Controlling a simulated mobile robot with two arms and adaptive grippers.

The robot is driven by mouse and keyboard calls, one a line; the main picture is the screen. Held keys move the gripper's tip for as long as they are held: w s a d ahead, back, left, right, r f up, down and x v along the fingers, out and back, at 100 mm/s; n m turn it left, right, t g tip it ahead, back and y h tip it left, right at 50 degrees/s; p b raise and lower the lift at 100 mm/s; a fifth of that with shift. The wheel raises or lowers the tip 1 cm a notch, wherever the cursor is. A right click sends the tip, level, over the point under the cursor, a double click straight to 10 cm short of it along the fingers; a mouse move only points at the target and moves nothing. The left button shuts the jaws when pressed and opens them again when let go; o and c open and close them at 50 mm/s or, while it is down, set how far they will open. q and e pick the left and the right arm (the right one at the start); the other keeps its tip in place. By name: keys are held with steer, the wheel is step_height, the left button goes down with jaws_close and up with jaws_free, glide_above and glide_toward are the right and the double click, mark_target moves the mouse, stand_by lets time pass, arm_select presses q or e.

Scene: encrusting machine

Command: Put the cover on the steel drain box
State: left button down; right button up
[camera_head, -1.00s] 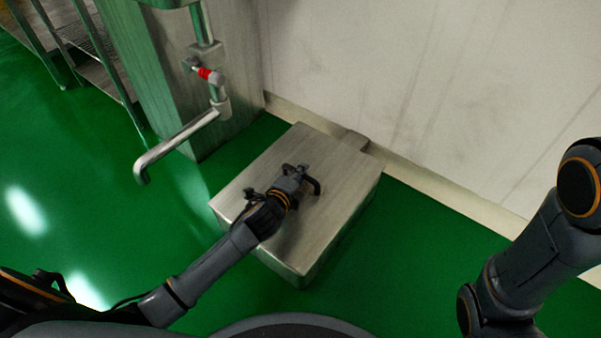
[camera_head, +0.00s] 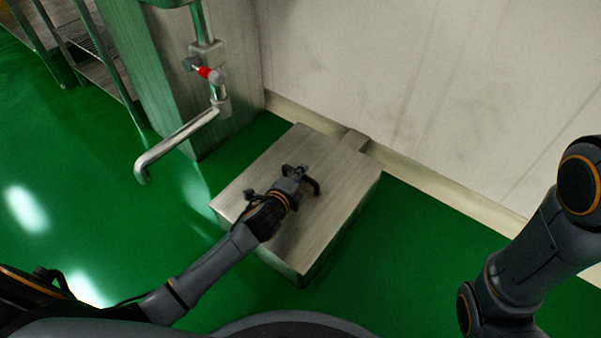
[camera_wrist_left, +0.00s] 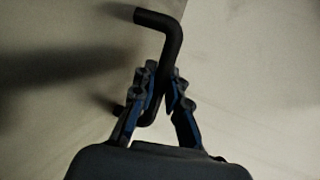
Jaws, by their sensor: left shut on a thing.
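The steel drain box (camera_head: 318,262) stands on the green floor against the wall. Its flat brushed-steel cover (camera_head: 335,185) lies over the top of the box, its edges close to the box's sides; I cannot tell whether it is fully seated. A dark bar handle rises from the cover's middle. My left gripper (camera_head: 300,178) is at this handle. In the left wrist view, the gripper's fingers (camera_wrist_left: 158,92) are shut on the black handle (camera_wrist_left: 168,40), with the pale cover surface (camera_wrist_left: 245,70) behind. My right gripper is out of view; only part of my right arm shows.
A bent steel drain pipe (camera_head: 180,145) with a red valve (camera_head: 205,72) hangs left of the box, beside a steel cabinet (camera_head: 165,80). A wire rack (camera_head: 95,60) stands at the upper left. The white wall (camera_head: 420,90) is behind. Green floor is clear to the left.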

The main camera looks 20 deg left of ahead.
arm_select(q)
steer(key=shift+f+b, duration=0.4)
steer(key=shift+f, duration=0.1)
stand_by(0.7)
steer(key=c, duration=1.3)
jaws_free()
steer(key=shift+s+f, duration=0.1)
steer(key=shift+f, duration=0.2)
steer(key=v, duration=1.2)
steer(key=shift+r, duration=0.3)
steer(key=shift+r, duration=0.1)
